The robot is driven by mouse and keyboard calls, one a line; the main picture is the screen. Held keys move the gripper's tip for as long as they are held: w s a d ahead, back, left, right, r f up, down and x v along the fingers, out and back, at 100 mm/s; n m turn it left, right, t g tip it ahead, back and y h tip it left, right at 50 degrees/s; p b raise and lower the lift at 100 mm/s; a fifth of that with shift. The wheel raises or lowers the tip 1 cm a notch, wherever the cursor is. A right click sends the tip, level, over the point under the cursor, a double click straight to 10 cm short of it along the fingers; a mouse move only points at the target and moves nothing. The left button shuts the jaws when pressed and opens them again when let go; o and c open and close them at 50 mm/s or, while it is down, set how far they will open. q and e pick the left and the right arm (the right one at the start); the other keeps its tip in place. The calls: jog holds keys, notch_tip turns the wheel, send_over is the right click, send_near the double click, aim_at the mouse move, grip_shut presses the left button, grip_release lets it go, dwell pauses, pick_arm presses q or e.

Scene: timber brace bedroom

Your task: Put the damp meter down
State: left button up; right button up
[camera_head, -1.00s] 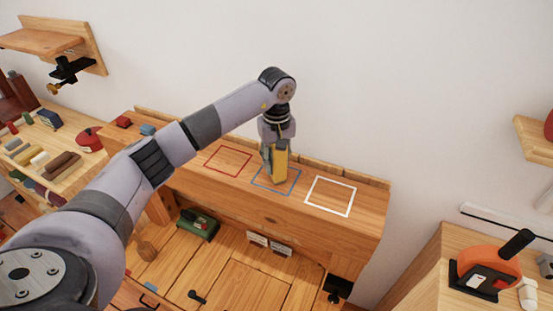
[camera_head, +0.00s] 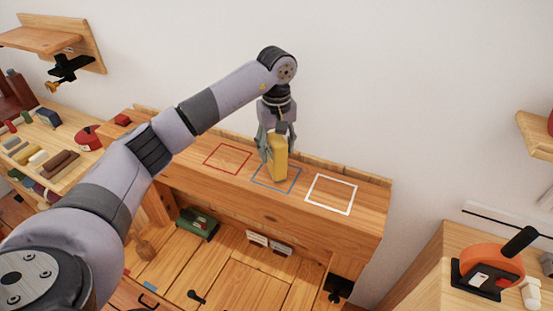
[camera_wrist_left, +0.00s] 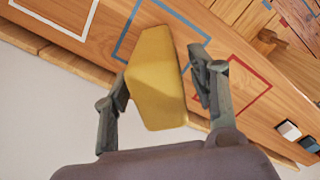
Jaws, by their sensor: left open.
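The damp meter is a yellow block (camera_head: 278,160) standing upright on the wooden shelf top (camera_head: 365,215), at the blue square outline (camera_head: 271,189). My left gripper (camera_head: 273,150) is above and around it, pointing down, with its fingers spread. In the left wrist view the yellow block (camera_wrist_left: 155,85) sits between the two open fingers. A gap shows between it and the right-hand finger; the left-hand finger is close, and I cannot tell if it touches. The gripper partly hides the block in the head view. My right gripper is not in view.
A red outline (camera_head: 221,170) lies left of the blue one and a white outline (camera_head: 326,209) right of it; both are empty. A wall rises behind the shelf. A bench with small items (camera_head: 62,160) is at left, an orange tool (camera_head: 490,265) at right.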

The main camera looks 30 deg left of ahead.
pick_arm(q)
notch_tip(320, 180, up, 8)
jog(key=shift+r+b, duration=0.25)
jog(key=shift+b, duration=0.55)
